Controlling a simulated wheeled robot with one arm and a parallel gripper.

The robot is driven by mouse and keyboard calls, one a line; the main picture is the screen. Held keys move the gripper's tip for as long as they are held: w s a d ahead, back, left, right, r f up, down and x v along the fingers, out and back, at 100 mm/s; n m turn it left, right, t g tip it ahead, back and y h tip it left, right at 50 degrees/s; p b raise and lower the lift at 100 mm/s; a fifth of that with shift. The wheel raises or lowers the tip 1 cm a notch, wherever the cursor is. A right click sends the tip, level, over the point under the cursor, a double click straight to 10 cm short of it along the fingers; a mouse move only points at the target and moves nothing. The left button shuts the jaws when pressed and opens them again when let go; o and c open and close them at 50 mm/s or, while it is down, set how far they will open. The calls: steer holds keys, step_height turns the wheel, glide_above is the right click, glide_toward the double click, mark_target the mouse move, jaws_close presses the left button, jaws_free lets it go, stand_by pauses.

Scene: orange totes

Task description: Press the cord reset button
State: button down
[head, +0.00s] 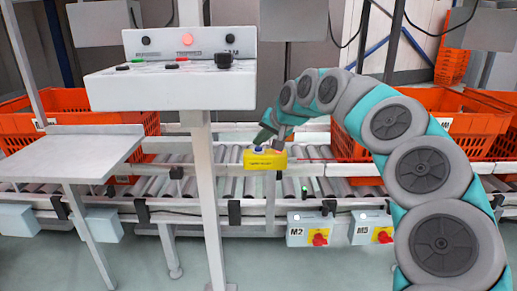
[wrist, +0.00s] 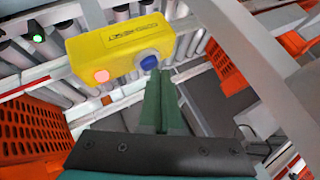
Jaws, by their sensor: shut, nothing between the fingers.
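The yellow cord reset box (head: 266,160) is mounted on the conveyor's front rail in the head view. In the wrist view the yellow box (wrist: 120,43) shows upside-down lettering, a round blue button (wrist: 149,63) and a glowing reddish lamp (wrist: 101,76). My gripper (head: 264,136) is just above the box in the head view. In the wrist view its green fingers (wrist: 160,73) are together and empty, with their tips right beside the blue button. I cannot tell whether they touch it.
A white control panel (head: 170,88) on a post stands at the left, with a lit red lamp (head: 187,39). Orange totes (head: 68,103) sit on both sides of the roller conveyor. Switch boxes (head: 310,229) hang under the rail. A grey shelf (head: 70,158) juts out at the left.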

steer(key=shift+f, duration=0.45)
stand_by(0.3)
steer(key=shift+r, duration=0.15)
steer(key=shift+r+p, duration=0.45)
steer(key=shift+r, duration=0.3)
step_height(320, 180, up, 5)
steer(key=p, duration=0.3)
stand_by(0.5)
stand_by(0.4)
